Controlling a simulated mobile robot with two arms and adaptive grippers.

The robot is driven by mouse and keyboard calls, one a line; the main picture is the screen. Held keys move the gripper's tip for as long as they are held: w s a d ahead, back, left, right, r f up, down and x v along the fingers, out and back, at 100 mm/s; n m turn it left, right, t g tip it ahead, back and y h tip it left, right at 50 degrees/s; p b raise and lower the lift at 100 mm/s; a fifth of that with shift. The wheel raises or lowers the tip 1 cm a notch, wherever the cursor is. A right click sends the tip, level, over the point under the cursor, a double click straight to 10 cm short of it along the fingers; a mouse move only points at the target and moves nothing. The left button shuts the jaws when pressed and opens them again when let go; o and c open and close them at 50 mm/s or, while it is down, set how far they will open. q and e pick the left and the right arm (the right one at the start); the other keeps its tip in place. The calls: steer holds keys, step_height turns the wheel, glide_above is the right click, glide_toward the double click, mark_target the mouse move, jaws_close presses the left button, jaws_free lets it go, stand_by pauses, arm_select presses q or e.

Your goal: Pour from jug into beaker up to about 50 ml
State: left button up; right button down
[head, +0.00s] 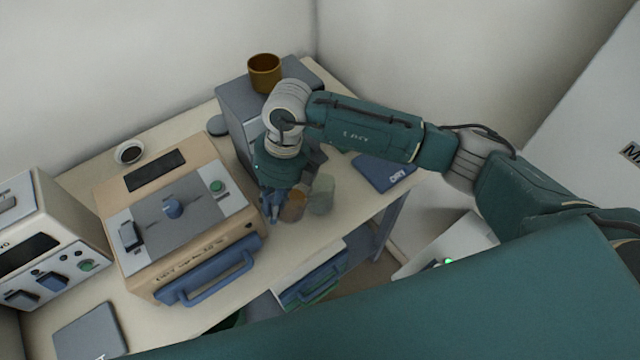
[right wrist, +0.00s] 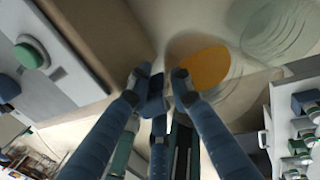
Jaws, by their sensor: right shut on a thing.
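The jug (head: 293,206) is clear and holds orange-brown liquid. It is near the table's front edge, right of the beige furnace. My right gripper (head: 272,207) is at the jug's left side and is shut on it. In the right wrist view the liquid (right wrist: 202,68) shows just beyond my right gripper's fingertips (right wrist: 163,80). The beaker (head: 321,194) is clear, faintly greenish and looks empty. It stands close to the right of the jug; I cannot tell whether they touch. It also shows at the top right of the right wrist view (right wrist: 281,28). My left gripper is out of view.
The beige furnace (head: 180,215) with a blue handle stands left of my gripper. A white device (head: 45,240) is farther left. A grey box (head: 235,105) behind bears a brown cup (head: 265,74). A small dish (head: 130,153) and a blue pad (head: 384,172) lie on the table (head: 85,185).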

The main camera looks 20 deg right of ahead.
steer(key=shift+r, duration=0.25)
stand_by(0.3)
steer(key=shift+w+d+r+g+y+b, duration=0.15)
steer(key=shift+r+g+y+b, duration=0.25)
steer(key=shift+y, duration=0.5)
steer(key=shift+r, duration=0.4)
steer(key=shift+r+y+b, duration=0.35)
steer(key=shift+y+b, duration=0.25)
steer(key=shift+y, duration=0.1)
steer(key=shift+r+g+y, duration=0.3)
steer(key=shift+r, duration=0.15)
